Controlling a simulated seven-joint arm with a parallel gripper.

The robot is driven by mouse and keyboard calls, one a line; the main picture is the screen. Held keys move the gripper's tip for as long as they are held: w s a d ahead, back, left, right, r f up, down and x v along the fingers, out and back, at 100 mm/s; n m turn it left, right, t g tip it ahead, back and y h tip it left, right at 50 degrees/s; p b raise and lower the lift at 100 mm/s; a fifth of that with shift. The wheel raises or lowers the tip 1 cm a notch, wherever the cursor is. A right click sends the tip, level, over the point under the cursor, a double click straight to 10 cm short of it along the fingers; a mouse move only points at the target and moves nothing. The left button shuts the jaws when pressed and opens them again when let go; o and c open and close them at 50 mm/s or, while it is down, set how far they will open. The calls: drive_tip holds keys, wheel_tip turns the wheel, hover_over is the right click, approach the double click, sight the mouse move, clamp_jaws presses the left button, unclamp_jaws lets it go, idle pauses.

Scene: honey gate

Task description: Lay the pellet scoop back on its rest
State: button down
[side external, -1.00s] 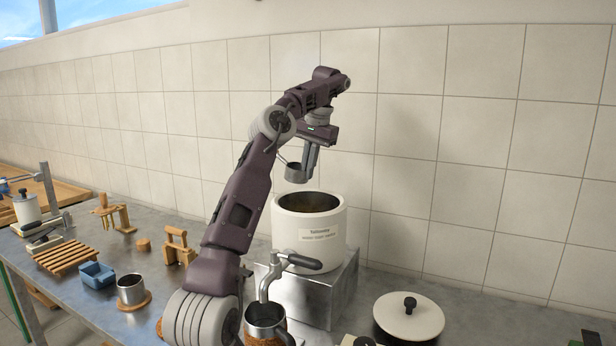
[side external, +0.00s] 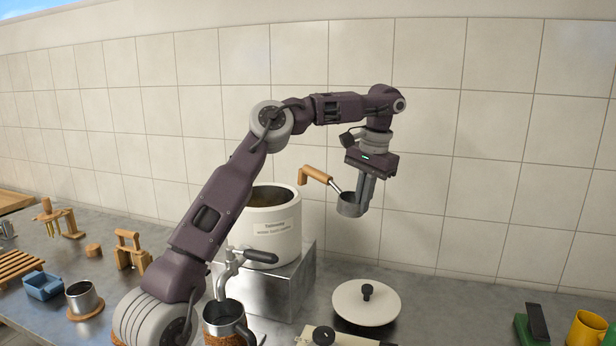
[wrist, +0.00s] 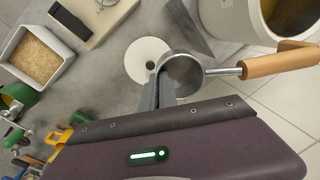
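The pellet scoop has a grey metal cup (side external: 350,205) and a bent wooden handle (side external: 315,174). My gripper (side external: 364,200) points down and is shut on the cup's rim, holding the scoop in the air to the right of the white pot. The handle points up and left, towards the pot. In the wrist view, the cup (wrist: 182,76) is at my fingertips (wrist: 165,92), and the handle (wrist: 280,62) extends right. The inside of the cup looks empty. I cannot tell which thing is the scoop's rest.
The white pot (side external: 265,225) stands open on a metal block, its tap above a metal jug (side external: 225,318). A white lid (side external: 366,305) lies beneath the scoop. A tray of pellets (wrist: 30,55) shows in the wrist view. A yellow mug (side external: 585,328) stands at right.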

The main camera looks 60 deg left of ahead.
drive_tip(key=w+d+f+n+h, duration=0.1)
drive_tip(key=w+d+f+n, duration=0.15)
drive_tip(key=d, duration=0.55)
drive_tip(key=w+d+f+n, duration=0.2)
drive_tip(key=d+f+n, duration=0.15)
drive_tip(key=d, duration=0.55)
drive_tip(key=w+f+n, duration=0.2)
drive_tip(key=f+n, duration=0.3)
drive_tip(key=n, duration=0.6)
drive_tip(key=w+a+f+n, duration=0.1)
drive_tip(key=w+f+n, duration=0.2)
drive_tip(key=n, duration=0.9)
drive_tip(key=w+f+n, duration=0.2)
drive_tip(key=f+n, duration=0.7)
drive_tip(key=n, duration=0.3)
drive_tip(key=shift+w+a+t+h, duration=0.2)
drive_tip(key=shift+w+t+h, duration=0.1)
drive_tip(key=shift+h, duration=0.1)
drive_tip(key=shift+f, duration=0.1)
drive_tip(key=shift+f, duration=2.9)
drive_tip(key=shift+f, duration=1)
